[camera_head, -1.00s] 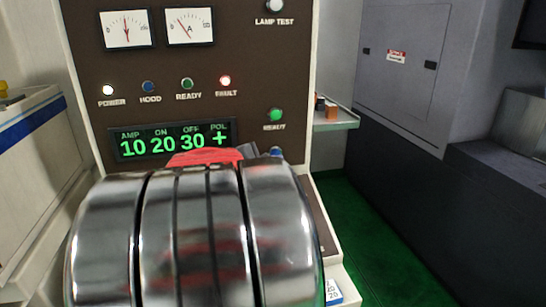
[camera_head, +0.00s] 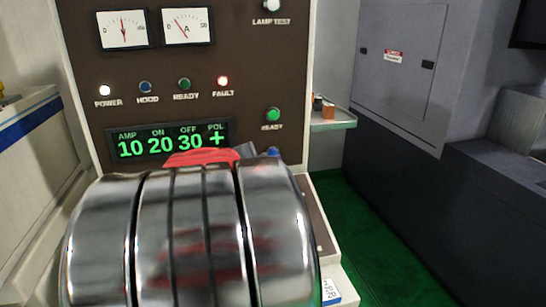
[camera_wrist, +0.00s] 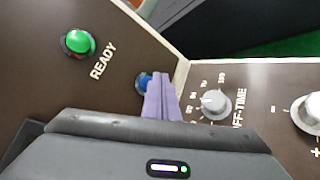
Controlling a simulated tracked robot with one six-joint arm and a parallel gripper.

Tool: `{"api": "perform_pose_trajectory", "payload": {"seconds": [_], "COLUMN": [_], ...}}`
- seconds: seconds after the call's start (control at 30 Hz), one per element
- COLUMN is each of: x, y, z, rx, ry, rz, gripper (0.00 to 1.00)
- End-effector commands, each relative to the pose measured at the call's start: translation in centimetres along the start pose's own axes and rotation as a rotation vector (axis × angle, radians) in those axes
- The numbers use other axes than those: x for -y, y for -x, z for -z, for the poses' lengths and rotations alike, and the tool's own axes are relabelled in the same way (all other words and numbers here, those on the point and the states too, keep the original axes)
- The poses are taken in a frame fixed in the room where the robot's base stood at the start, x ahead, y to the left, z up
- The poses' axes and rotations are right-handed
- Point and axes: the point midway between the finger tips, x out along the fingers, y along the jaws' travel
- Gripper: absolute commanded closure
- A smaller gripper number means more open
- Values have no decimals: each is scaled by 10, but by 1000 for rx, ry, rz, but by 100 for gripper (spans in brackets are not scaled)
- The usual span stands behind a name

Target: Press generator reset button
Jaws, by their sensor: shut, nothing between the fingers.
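The generator panel (camera_head: 85,60) is a brown front in a pale frame. A blue button (camera_wrist: 142,83) sits below the green READY button (camera_wrist: 78,42), near the panel's corner; any label on it is hidden. The blue button also shows in the head view (camera_head: 272,151), just above my shiny arm. My gripper (camera_wrist: 160,80) is shut and empty. Its purple-grey fingers overlap the blue button's right side in the wrist view; I cannot tell whether they touch it. The red FAULT light (camera_head: 222,81) is lit.
The OFF-TIME knob (camera_wrist: 212,104) stands close to the right of my fingers in the wrist view, with another knob (camera_wrist: 308,112) further right. A small shelf (camera_head: 334,121) juts from the panel's right side. Green floor (camera_head: 350,205) is clear beyond it. My arm hides the lower panel.

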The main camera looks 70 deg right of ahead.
Motion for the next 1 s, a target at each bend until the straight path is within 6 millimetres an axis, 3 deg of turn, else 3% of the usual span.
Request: {"api": "perform_pose_trajectory", "payload": {"seconds": [1.0], "x": [-6], "y": [-6], "z": [6], "rx": [-1], "ry": [0], "rz": [0], "gripper": [100]}}
